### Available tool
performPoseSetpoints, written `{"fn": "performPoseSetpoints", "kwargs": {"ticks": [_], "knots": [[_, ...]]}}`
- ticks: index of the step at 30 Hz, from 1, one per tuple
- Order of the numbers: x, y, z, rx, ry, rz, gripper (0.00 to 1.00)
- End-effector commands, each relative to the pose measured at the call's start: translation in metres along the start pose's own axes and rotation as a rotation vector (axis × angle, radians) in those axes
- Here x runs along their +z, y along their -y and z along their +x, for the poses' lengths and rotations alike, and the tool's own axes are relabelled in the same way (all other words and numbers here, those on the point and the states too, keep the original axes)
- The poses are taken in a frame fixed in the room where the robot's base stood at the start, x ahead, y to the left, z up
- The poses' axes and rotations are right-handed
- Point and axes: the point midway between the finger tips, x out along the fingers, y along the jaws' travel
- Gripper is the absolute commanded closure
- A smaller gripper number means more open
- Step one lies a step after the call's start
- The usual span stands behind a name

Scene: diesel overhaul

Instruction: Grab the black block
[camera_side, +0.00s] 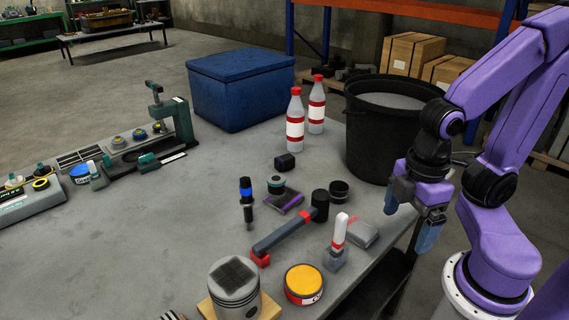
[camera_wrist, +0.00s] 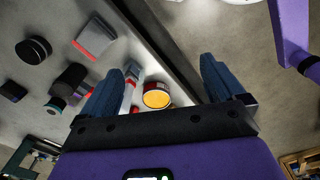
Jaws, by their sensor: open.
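The black block (camera_side: 285,162) is a small dark block on the grey table, in front of the red-capped bottles in the side view. In the wrist view a dark block at the far left edge (camera_wrist: 12,91) appears to be the same one. My gripper (camera_side: 411,215) is open and empty, above the table's right edge, well to the right of the block and apart from it. In the wrist view its two blue fingers (camera_wrist: 168,68) are spread wide, with the table edge and a yellow-topped tin seen between them.
A black jar (camera_side: 339,192), a hammer (camera_side: 288,234) and a teal-ringed round part (camera_side: 275,183) lie between gripper and block or close by. Two bottles (camera_side: 296,120) and a tall black bucket (camera_side: 385,135) stand behind.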

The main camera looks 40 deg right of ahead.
Motion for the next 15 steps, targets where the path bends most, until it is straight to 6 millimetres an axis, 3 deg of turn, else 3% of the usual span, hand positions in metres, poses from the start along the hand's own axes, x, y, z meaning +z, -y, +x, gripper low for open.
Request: {"fn": "performPoseSetpoints", "kwargs": {"ticks": [5,15], "knots": [[0.005,-0.035,0.009,0.123,0.079,-0.046,0.04],[0.023,-0.159,0.014,0.521,0.399,-0.3,0.04]]}}
